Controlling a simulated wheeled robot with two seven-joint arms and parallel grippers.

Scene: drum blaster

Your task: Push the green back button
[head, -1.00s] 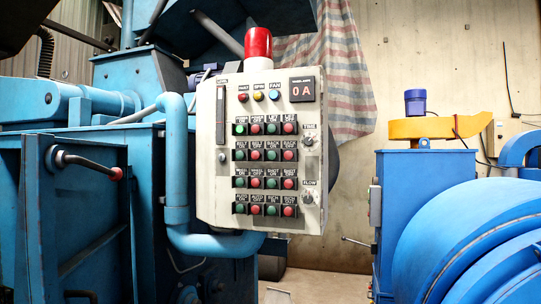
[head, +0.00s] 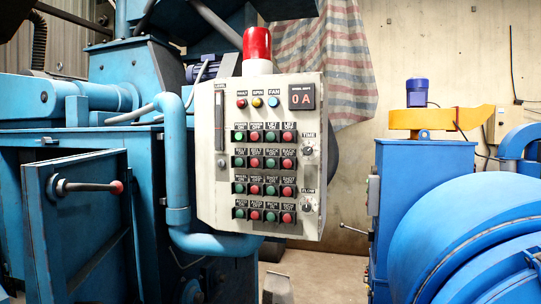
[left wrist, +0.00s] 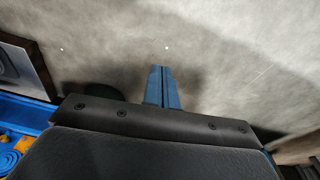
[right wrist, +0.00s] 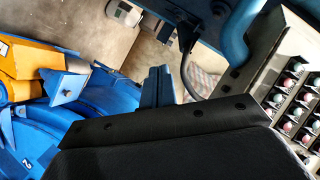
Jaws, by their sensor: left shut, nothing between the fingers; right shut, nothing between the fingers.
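The grey-white control panel (head: 206,190) stands upright in the middle of the head view, with rows of green and red buttons. The green back button (head: 271,163) seems to be the third in the second row; its label is small and hard to read. Part of the panel (right wrist: 262,50) also shows at the right edge of the right wrist view, turned on its side. My right gripper (right wrist: 157,88) is shut and empty, apart from the panel. My left gripper (left wrist: 161,87) is shut and empty over bare grey floor. Neither gripper shows in the head view.
A red lamp (head: 257,44) tops the panel. A blue pipe (head: 175,150) bends round its left side and under it. A blue door with a red-tipped handle (head: 90,187) is at left. A large blue machine (head: 455,245) stands at right. Floor shows between.

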